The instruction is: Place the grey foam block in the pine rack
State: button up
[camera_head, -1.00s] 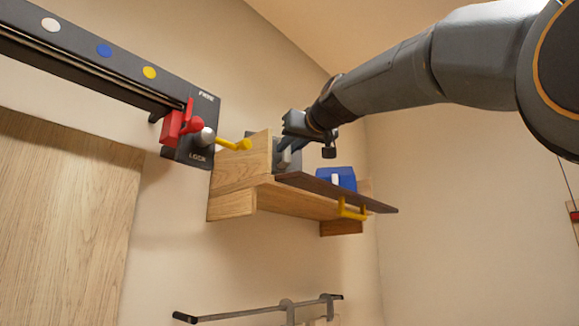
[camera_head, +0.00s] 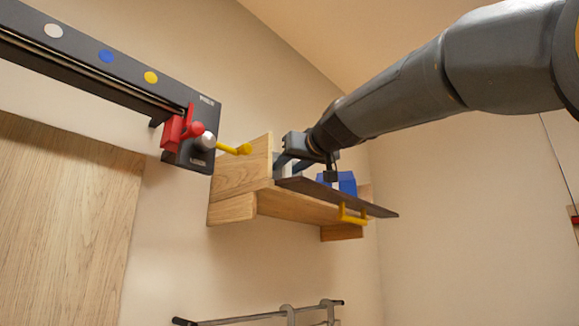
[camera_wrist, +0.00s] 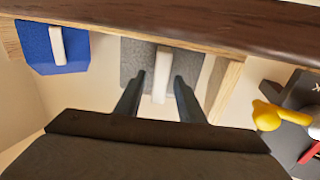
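The grey foam block (camera_wrist: 138,62), with a pale upright handle (camera_wrist: 161,75), stands inside the pine rack (camera_head: 236,178) against the wall, close to its pine end board. The end board also shows in the wrist view (camera_wrist: 227,84). My gripper (camera_wrist: 160,74) is open, with one finger on each side of the handle and a visible gap on both sides. In the head view my gripper (camera_head: 288,160) is over the rack's left end, and the block is mostly hidden behind the dark front board and my fingers.
A blue block (camera_head: 347,182) with a pale handle stands in the rack, further right. A black rail (camera_head: 85,62) with a red latch (camera_head: 176,132) and a yellow knob (camera_head: 243,149) is left.

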jog(key=b+v, duration=0.5)
jog(key=v, duration=0.7)
dwell(0.4)
